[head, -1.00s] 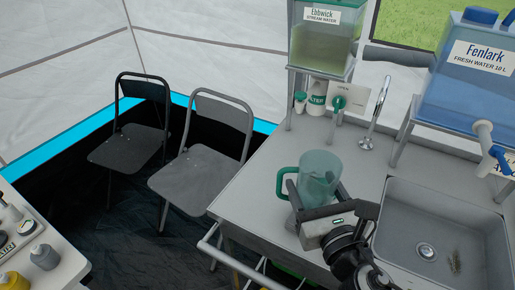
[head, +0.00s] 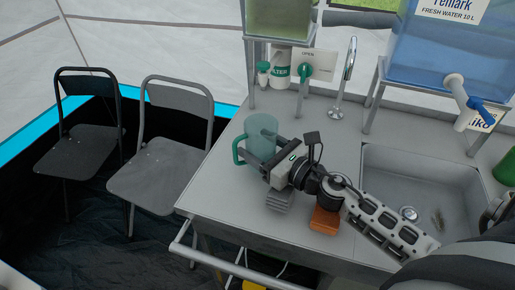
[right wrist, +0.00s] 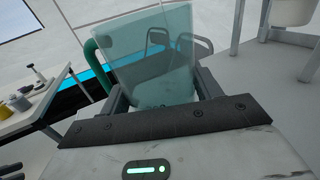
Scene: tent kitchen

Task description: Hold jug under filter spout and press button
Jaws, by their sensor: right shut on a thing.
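A translucent teal jug (head: 262,128) with a green handle on its left is upright at the counter's left part. My right gripper (head: 267,152) is shut on the jug from the right and front; the right wrist view shows its fingers either side of the jug (right wrist: 150,65), which looks empty. I cannot tell whether the jug touches the counter. The filter (head: 280,70) is a white cylinder under the stream water tank (head: 278,18). My left gripper is not in view.
A grey folded pad (head: 280,201) and an orange-brown block (head: 323,220) lie near my right arm. The sink (head: 385,165) and blue fresh water tank (head: 435,50) are to the right. A metal faucet (head: 345,80) stands right of the panel. Two folding chairs (head: 165,165) stand left.

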